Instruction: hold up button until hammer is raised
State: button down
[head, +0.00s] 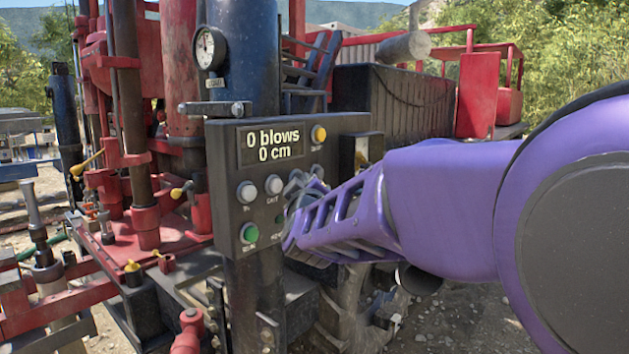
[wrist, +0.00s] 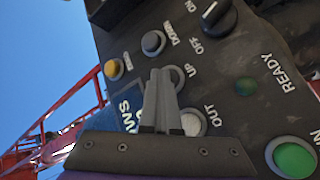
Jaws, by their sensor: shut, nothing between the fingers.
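The up button (wrist: 181,79) shows in the wrist view as a grey ring by the label UP, mostly hidden behind my fingertips. My gripper (wrist: 165,72) is shut and empty, its two grey fingers side by side over that button. Whether the tips press it or only hover cannot be told. In the head view my gripper (head: 298,187) is at the right part of the dark control panel (head: 222,165) and hides the up button. I cannot pick out the hammer on the red rig (head: 185,60). The panel display (head: 270,145) reads 0 blows, 0 cm.
Close by in the wrist view are the grey DOWN button (wrist: 153,43), the white OUT button (wrist: 193,122), a dark knob (wrist: 219,18), a dark green READY lamp (wrist: 246,87) and a green button (wrist: 294,159). A yellow button (head: 318,133) is at the panel's upper right.

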jog(key=shift+s+d, duration=0.1)
jog(key=shift+s+d+b, duration=0.35)
jog(key=shift+s+d, duration=0.15)
jog(key=shift+d, duration=0.15)
jog(key=s+d+b, duration=0.1)
jog(key=d, duration=0.1)
jog(key=s+d, duration=0.2)
jog(key=shift+s+r+b, duration=0.1)
jog(key=shift+b, duration=0.3)
